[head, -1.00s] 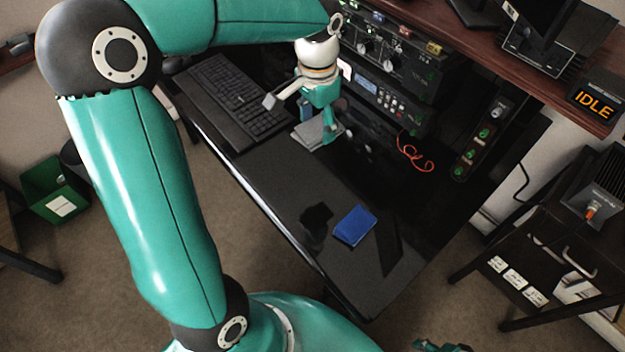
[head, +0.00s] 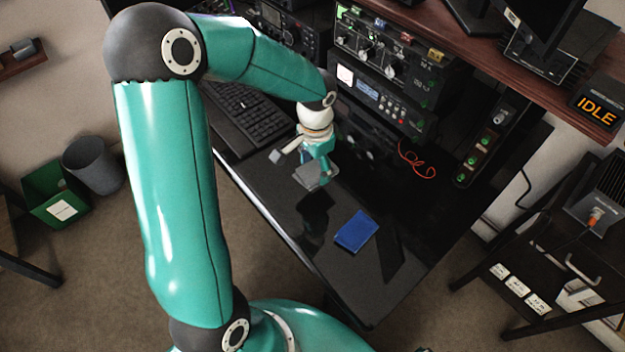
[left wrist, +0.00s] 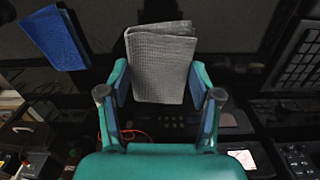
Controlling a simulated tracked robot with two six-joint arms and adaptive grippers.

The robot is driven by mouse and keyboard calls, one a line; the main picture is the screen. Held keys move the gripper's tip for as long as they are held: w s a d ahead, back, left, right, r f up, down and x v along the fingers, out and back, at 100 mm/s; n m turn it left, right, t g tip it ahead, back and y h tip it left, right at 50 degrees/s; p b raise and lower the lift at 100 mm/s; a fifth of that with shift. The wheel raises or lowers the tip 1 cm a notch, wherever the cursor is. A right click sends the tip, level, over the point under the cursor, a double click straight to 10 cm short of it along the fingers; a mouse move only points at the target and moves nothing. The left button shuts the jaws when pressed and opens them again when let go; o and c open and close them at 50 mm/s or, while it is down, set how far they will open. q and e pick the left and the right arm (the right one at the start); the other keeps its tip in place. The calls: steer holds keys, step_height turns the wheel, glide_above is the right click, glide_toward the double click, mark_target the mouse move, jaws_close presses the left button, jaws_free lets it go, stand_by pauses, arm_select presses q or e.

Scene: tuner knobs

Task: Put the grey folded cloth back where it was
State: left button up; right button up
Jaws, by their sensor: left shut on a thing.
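The grey folded cloth (head: 318,173) is in my left gripper (head: 318,168), over the black desk, to the right of the keyboard. In the left wrist view the cloth (left wrist: 160,62) stands out between the two fingers of the gripper (left wrist: 160,92), which are shut on its near end. I cannot tell from the head view how high it is above the desk. A blue folded cloth (head: 356,231) lies on the desk nearer the front; it also shows at the upper left of the left wrist view (left wrist: 54,38). My right gripper is not clearly in view.
The black desk (head: 300,232) is bare around the blue cloth. A black keyboard (head: 248,112) lies to the left of the gripper. Rack units with knobs (head: 385,105) stand behind, with a red cable (head: 417,162) before them.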

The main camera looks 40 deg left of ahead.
mark_target(315, 190)
arm_select(q)
step_height(315, 190, down, 7)
steer(key=shift+r, duration=0.1)
steer(key=shift+f, duration=0.25)
steer(key=shift+c, duration=0.5)
steer(key=o, duration=1.2)
steer(key=shift+f, duration=0.15)
steer(key=r, duration=1.7)
steer(key=shift+d, duration=0.25)
